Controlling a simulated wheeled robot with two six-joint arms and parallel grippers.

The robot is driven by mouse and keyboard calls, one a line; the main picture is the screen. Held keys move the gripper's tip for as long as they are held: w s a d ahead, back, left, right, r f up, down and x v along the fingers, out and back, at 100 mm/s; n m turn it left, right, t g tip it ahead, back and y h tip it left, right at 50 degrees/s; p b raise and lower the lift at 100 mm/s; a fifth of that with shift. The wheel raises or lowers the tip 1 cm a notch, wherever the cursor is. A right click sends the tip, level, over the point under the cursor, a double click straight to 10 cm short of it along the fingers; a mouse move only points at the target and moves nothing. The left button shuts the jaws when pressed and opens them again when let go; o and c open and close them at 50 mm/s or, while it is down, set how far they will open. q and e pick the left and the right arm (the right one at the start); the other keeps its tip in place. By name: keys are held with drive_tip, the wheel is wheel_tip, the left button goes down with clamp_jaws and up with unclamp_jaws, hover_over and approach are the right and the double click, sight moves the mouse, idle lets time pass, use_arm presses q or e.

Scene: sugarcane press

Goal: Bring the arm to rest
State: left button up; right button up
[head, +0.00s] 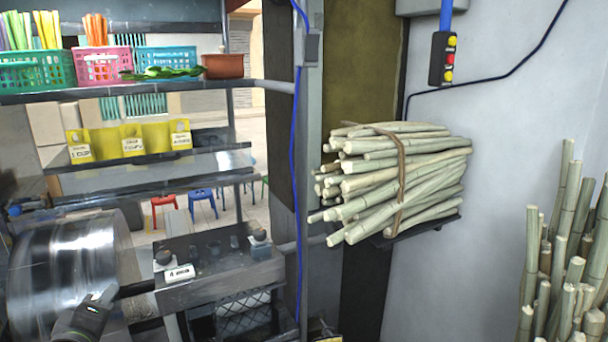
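My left gripper (99,296) is at the lower left of the head view, in front of a large shiny metal drum (62,262). The gripper is dark with pale tips, small in the picture, and I cannot tell whether its fingers are apart or closed. I see no object clearly held in it. A dark bar (137,288) runs just right of its tips; I cannot tell whether they touch. My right gripper is not in view.
A bundle of sugarcane (400,180) rests on a wall bracket. Loose canes (565,250) stand at the right. A shelf holds a green basket (38,70), a pink basket (103,68) and a brown pot (223,66). A button box (443,58) hangs above.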

use_arm(q)
drive_tip(key=s+d+f+m+g+h, duration=0.1)
drive_tip(key=s+d+f+m+g, duration=0.35)
drive_tip(key=s+f, duration=0.4)
drive_tip(key=s+d+f+m+g+h, duration=0.1)
drive_tip(key=s+d+f+m+g, duration=0.3)
drive_tip(key=s+f, duration=0.5)
drive_tip(key=s+d+f+m+g+h, duration=0.1)
drive_tip(key=s+d+f+m+g, duration=0.15)
drive_tip(key=s+f+m, duration=0.6)
wheel_tip(320, 180, down, 22)
drive_tip(key=s+a+f+n+g, duration=0.1)
drive_tip(key=s+a+n+g, duration=0.1)
drive_tip(key=s+d+f+g, duration=0.1)
drive_tip(key=s+f, duration=1.3)
drive_tip(key=f, duration=0.1)
drive_tip(key=shift+s+d+f, duration=0.2)
drive_tip(key=shift+s+f, duration=0.15)
